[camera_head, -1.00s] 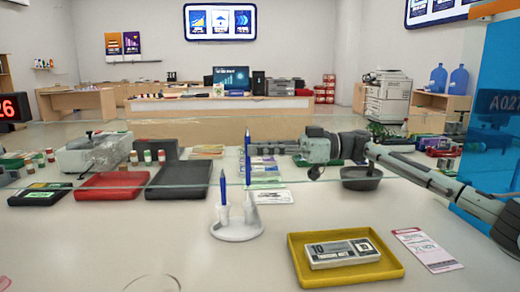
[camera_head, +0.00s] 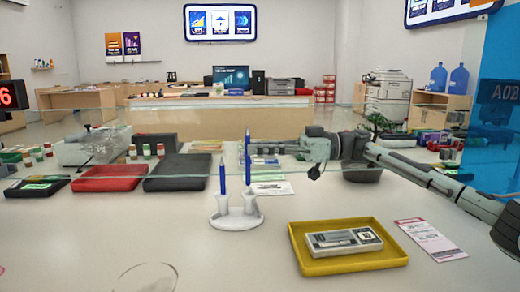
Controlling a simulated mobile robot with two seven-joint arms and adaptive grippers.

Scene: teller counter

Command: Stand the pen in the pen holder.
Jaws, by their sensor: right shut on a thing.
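The pen holder (camera_head: 236,221) is white, with two cups on a flat base, and stands on the counter left of the yellow tray. A blue pen (camera_head: 222,178) stands upright in its left cup. My right gripper (camera_head: 256,149) comes in from the right and is shut on a second blue pen (camera_head: 248,170). That pen is upright, with its lower end at the mouth of the right cup. I cannot tell how far it is inside the cup. My left gripper is not in view.
The yellow tray (camera_head: 296,240) holds a banknote-like bundle (camera_head: 344,241), with a paper slip (camera_head: 430,240) beside it. Red (camera_head: 108,178) and black (camera_head: 178,172) trays lie at the left. A clear glass panel edge crosses the counter. The front left counter is mostly clear.

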